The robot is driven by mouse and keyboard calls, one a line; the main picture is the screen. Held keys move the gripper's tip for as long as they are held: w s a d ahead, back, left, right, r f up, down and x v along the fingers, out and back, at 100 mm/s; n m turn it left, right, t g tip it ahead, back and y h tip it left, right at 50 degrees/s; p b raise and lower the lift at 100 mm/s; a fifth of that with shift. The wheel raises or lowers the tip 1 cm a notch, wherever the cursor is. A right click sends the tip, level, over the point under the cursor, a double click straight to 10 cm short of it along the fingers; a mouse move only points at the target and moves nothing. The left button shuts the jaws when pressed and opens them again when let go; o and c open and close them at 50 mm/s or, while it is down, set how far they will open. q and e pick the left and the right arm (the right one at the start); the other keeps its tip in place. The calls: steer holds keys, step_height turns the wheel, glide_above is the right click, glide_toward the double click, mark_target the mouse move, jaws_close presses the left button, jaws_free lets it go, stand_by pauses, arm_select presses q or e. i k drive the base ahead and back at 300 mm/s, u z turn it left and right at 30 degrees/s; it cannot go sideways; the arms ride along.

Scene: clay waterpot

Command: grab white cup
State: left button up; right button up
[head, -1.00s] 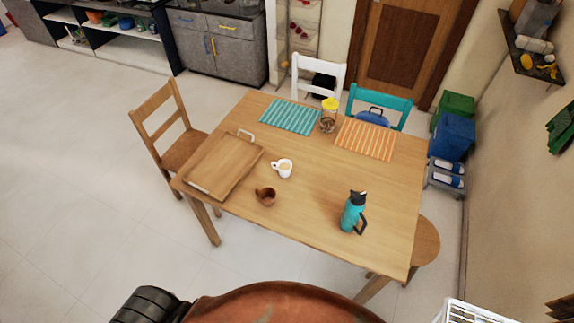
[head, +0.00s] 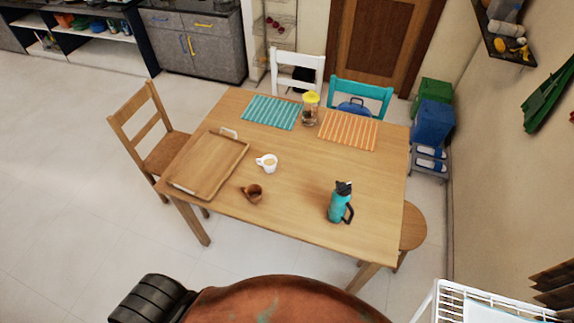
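The white cup (head: 268,163) stands upright on the wooden table (head: 300,190), with its handle to the left and something light brown inside. It is just right of the wooden tray (head: 210,166) and behind a small brown cup (head: 252,193). Nothing touches the white cup. Neither of my grippers shows in the head view.
A teal bottle (head: 340,203) stands at the table's front right. A yellow-lidded jar (head: 310,108) stands between a teal striped mat (head: 270,112) and an orange striped mat (head: 348,130). Chairs and a stool surround the table. A white wire rack (head: 450,300) is at lower right.

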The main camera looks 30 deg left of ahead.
mark_target(269, 161)
steer(key=z, duration=2)
steer(key=k, duration=1.55)
steer(key=u, duration=2.6)
